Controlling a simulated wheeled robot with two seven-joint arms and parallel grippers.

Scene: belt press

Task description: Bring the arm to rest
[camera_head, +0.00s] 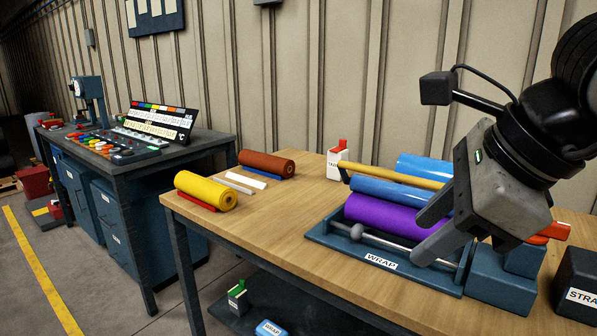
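My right gripper (422,236) comes in from the right above the wooden bench. Its two grey fingers are apart and point down and left, over the right part of the wrap machine (340,246). I see nothing held between them. The fingers overlap the machine's purple roll (375,212) and metal rod in the picture; whether they touch is not clear. My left gripper is out of view.
The bench (270,240) also carries a yellow roll (207,190), a brown roll (267,163) and a white box (337,163). A black block (575,280) stands at the right edge. The bench's front middle is clear. A control desk (150,150) stands left.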

